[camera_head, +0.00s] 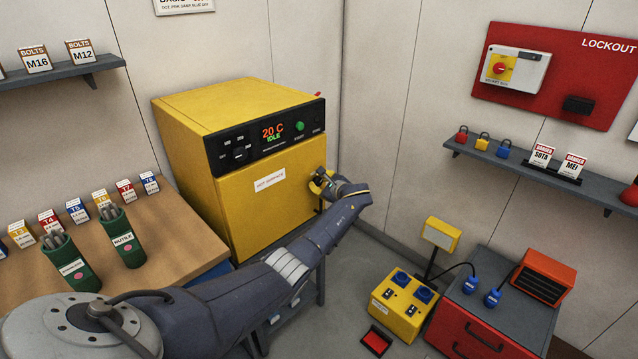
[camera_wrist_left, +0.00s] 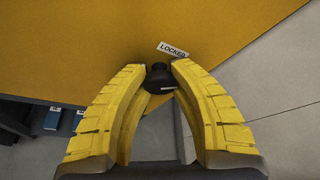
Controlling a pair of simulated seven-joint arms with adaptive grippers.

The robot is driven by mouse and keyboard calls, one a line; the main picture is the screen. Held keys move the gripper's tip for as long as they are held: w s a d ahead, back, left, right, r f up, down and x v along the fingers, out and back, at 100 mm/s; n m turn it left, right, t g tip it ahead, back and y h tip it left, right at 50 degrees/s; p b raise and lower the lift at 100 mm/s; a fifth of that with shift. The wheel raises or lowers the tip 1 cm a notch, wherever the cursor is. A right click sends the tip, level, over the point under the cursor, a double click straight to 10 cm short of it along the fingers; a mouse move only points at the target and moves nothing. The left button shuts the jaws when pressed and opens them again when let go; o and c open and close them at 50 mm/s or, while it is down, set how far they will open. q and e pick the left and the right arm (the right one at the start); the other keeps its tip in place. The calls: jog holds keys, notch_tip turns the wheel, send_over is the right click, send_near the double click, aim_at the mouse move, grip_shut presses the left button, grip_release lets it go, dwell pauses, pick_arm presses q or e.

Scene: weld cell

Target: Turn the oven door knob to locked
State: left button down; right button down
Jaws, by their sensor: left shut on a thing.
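The yellow oven (camera_head: 260,165) stands at the back, its door (camera_head: 240,212) closed flat against the body and bearing a HOT SURFACE label. My left gripper (camera_head: 320,182) is at the right edge of the door. In the left wrist view my gripper (camera_wrist_left: 160,75) has its two yellow fingers closed on the black door knob (camera_wrist_left: 159,78), one finger on each side. A white LOCKED label (camera_wrist_left: 172,50) is just above the knob, slightly tilted in this view. The knob is mostly hidden in the head view. My right gripper is in neither view.
A wooden bench (camera_head: 170,235) with two green rod holders (camera_head: 120,238) is at left. A yellow socket box (camera_head: 400,305) and a grey-topped red cabinet (camera_head: 500,320) stand at right. Floor shows between oven and socket box.

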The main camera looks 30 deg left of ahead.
pick_arm(q)
jog(key=shift+a+r, duration=0.15)
jog(key=c, duration=1)
grip_release()
jog(key=shift+d, duration=0.2)
jog(key=v, duration=1.1)
jog(key=shift+s+d, duration=0.25)
jog(key=shift+d, duration=0.05)
